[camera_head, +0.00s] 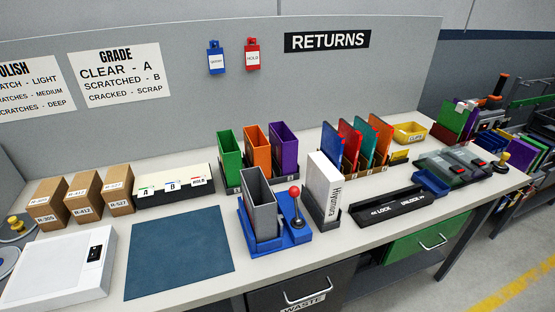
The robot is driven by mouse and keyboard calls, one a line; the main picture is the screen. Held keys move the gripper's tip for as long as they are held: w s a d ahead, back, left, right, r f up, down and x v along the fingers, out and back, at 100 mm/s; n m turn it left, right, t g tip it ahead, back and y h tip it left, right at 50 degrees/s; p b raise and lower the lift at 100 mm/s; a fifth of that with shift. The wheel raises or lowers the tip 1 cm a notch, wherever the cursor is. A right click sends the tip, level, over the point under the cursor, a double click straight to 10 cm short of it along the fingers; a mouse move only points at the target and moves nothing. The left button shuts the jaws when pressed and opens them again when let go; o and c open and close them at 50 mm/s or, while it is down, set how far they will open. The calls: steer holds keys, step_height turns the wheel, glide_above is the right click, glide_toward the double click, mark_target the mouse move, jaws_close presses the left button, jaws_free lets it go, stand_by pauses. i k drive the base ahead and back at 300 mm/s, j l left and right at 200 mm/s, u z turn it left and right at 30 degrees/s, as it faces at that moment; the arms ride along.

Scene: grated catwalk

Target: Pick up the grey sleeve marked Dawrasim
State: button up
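A grey sleeve (261,207), open at the top, stands upright in a blue fixture (285,237) near the front edge of the bench. No Dawrasim marking can be read on it from here. A lever with a red knob (294,191) rises from the same fixture, just right of the sleeve. My gripper is not in view.
Green (229,156), orange (257,149) and purple (284,145) sleeves stand behind. Several coloured cases fill a rack further right. A dark lock/unlock rail (392,207) lies right of the white case. A blue mat (180,266) lies bare at left.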

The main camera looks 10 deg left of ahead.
mark_target(260, 204)
steer(key=u, duration=0.7)
